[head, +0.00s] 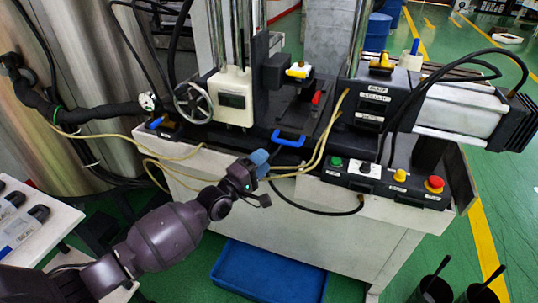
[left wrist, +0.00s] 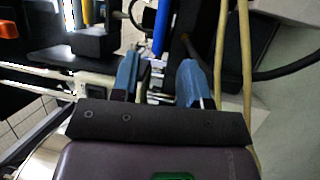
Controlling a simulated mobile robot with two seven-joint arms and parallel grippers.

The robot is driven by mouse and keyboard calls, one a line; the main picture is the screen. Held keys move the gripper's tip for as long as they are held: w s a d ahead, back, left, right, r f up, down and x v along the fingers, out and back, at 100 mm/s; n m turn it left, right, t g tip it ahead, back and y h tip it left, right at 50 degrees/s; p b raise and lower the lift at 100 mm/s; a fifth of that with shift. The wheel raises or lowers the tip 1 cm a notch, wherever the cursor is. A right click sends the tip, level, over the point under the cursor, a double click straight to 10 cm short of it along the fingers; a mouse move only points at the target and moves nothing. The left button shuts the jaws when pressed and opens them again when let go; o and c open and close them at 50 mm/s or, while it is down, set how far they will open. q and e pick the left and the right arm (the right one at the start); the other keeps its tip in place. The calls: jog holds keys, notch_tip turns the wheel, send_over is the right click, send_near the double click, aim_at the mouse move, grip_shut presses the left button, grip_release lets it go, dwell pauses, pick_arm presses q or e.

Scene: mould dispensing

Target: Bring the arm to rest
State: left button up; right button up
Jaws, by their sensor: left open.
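My left arm (head: 165,238) comes in from the lower left in the head view. Its gripper (head: 262,160) is in front of the machine's front edge, close to the blue handle (head: 288,140). In the left wrist view the two blue fingers of the gripper (left wrist: 160,75) stand apart with nothing held between them. The blue handle (left wrist: 162,28) shows beyond the fingertips there. My right gripper is in neither view.
The white machine bench (head: 320,225) carries a handwheel (head: 193,102), yellow hoses and a button panel (head: 385,185) with a red stop button. A blue crate (head: 268,275) lies on the floor below. A white table (head: 35,220) stands at left.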

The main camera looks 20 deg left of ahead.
pick_arm(q)
jog(key=shift+s+a, duration=0.1)
jog(key=shift+s, duration=0.1)
dwell(0.4)
jog(key=s+a+f+m+g+y, duration=0.2)
jog(key=s+f, duration=0.4)
jog(key=s, duration=0.4)
jog(key=s+a+f+m+g+y, duration=0.2)
jog(key=s+f+m, duration=0.4)
jog(key=s, duration=0.5)
jog(key=s+a+f+m+g+y, duration=0.2)
jog(key=s+f+m+g+y, duration=0.1)
jog(key=s, duration=0.8)
notch_tip(320, 180, down, 3)
jog(key=shift+f+m+y, duration=0.1)
jog(key=shift+m+y, duration=0.7)
jog(key=shift+m, duration=0.3)
